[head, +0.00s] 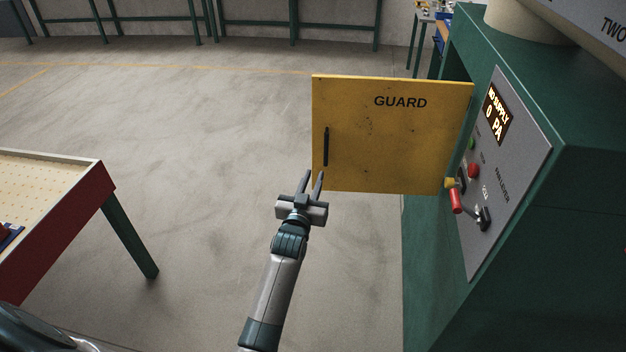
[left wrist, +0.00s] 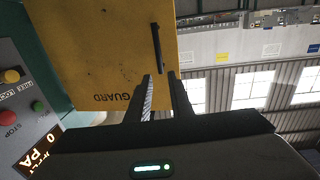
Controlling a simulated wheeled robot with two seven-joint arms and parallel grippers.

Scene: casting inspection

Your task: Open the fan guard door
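The yellow guard door (head: 375,140), marked GUARD, stands swung out from the green fan cabinet (head: 500,45), its right edge at the cabinet side. Its black bar handle (head: 326,146) is near the door's free left edge. The door (left wrist: 105,50) and handle (left wrist: 157,48) also show in the left wrist view. My left gripper (head: 313,174) is just below and left of the handle in the head view, fingers apart. In the left wrist view the handle's end appears between the fingertips (left wrist: 161,76); I cannot tell whether they touch it. My right gripper is not in view.
A grey control panel (head: 510,150) on the cabinet carries a display reading 0 PA, buttons and a red-handled lever (head: 455,200), close to the door's right edge. A red-edged table (head: 60,225) stands at left. The floor (head: 190,130) between is clear.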

